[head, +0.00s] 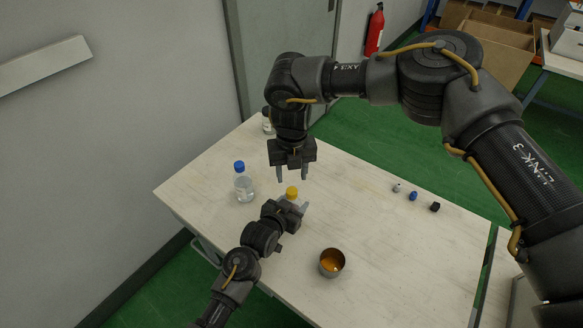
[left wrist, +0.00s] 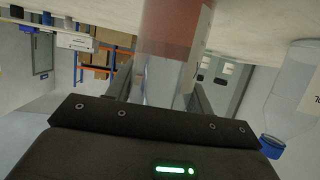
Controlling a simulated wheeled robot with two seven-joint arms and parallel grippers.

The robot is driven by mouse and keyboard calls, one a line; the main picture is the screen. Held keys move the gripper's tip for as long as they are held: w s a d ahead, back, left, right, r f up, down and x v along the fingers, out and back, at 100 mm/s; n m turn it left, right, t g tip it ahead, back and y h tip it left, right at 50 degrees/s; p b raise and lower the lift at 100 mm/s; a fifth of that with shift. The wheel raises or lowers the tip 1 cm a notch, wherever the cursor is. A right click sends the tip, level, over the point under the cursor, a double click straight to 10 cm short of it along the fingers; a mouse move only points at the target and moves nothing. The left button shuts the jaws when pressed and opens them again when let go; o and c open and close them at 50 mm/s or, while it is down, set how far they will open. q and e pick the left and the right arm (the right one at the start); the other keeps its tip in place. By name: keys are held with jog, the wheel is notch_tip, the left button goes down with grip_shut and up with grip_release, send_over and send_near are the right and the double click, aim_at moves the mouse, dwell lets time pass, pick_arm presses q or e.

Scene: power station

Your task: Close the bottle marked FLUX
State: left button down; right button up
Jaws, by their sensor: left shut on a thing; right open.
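No FLUX marking is readable. My right gripper (head: 293,174) is open and empty, just above and behind the yellow top, fingers pointing down. A clear bottle with a blue cap (head: 244,188) stands to the left; it also shows in the left wrist view (left wrist: 291,100). Another bottle (head: 267,122) stands at the back, partly hidden by my right arm.
A small grey cap (head: 397,187), a blue cap (head: 413,196) and a black cap (head: 435,207) lie on the right of the white table (head: 370,225). A metal cup (head: 332,262) with orange-brown contents stands near the front. The table between cup and caps is clear.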

aim_at(292, 190)
notch_tip(292, 190, down, 6)
jog(key=shift+f, duration=0.25)
grip_shut()
jog(key=m, duration=0.7)
jog(key=shift+m, duration=0.4)
jog(key=m, duration=0.8)
